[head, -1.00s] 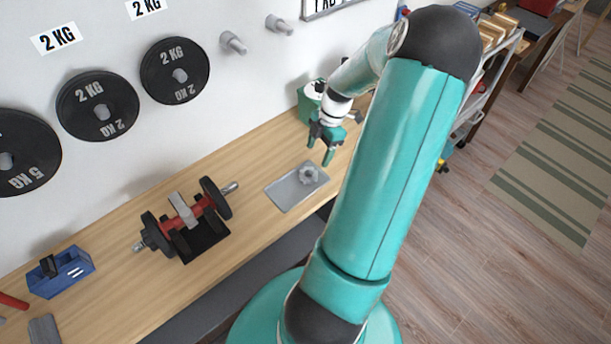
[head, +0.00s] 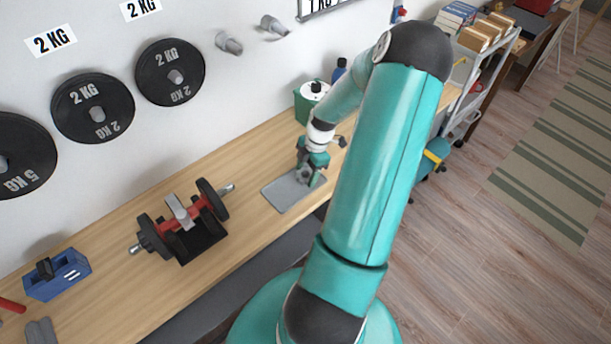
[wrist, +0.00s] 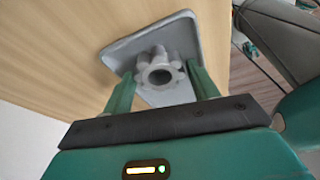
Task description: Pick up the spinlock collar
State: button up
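The spinlock collar (wrist: 160,72) is a grey, star-shaped nut with a round hole, lying on a grey tray (head: 283,193) on the wooden bench. In the wrist view it sits between the two green fingers of my gripper (wrist: 159,88). The fingers are apart, with a gap seen at the left finger; whether the right one touches the collar is unclear. In the head view my gripper (head: 311,176) is down at the right part of the tray and mostly hides the collar.
A dumbbell (head: 182,219) on a black cradle stands left of the tray. A green container (head: 306,103) stands behind my gripper by the wall. The bench between dumbbell and tray is clear.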

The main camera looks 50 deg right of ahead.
jog(key=c, duration=0.5)
jog(key=shift+r, duration=0.1)
